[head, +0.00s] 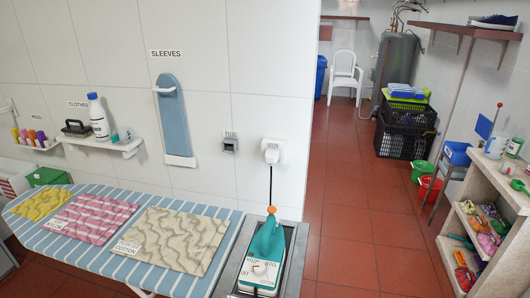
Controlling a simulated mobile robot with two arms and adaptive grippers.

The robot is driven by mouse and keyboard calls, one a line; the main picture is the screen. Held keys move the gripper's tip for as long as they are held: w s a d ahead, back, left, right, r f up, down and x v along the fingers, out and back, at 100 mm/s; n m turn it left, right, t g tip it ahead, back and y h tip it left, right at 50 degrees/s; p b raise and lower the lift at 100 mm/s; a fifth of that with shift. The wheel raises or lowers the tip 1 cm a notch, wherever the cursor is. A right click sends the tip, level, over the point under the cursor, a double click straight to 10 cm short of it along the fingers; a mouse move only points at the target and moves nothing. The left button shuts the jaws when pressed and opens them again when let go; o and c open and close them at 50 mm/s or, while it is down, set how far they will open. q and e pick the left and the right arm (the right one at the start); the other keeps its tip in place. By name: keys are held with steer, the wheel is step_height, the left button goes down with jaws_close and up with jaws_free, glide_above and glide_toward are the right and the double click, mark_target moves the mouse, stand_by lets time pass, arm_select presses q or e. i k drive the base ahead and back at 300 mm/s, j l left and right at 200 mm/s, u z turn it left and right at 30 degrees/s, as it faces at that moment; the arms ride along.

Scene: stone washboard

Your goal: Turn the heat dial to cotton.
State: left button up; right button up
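A teal iron (268,240) stands on a grey metal rest (230,280) at the right end of the ironing board. Its white heel faces me and carries the heat dial (260,268), which has a small red mark. Tiny words ring the dial; they are too small to read surely, so I cannot tell which setting it is on. A beige patterned cloth with a COTTON label (128,248) lies on the board, left of the iron. Neither of my grippers is in view.
The striped ironing board (75,247) also bears a pink cloth (92,218) and a yellow cloth (42,203). The iron's cord rises to a wall socket (273,152). A shelf unit (480,190) stands at right. Red floor (350,220) lies clear between.

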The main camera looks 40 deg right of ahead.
mark_target(259, 268)
steer(key=z, duration=1.15)
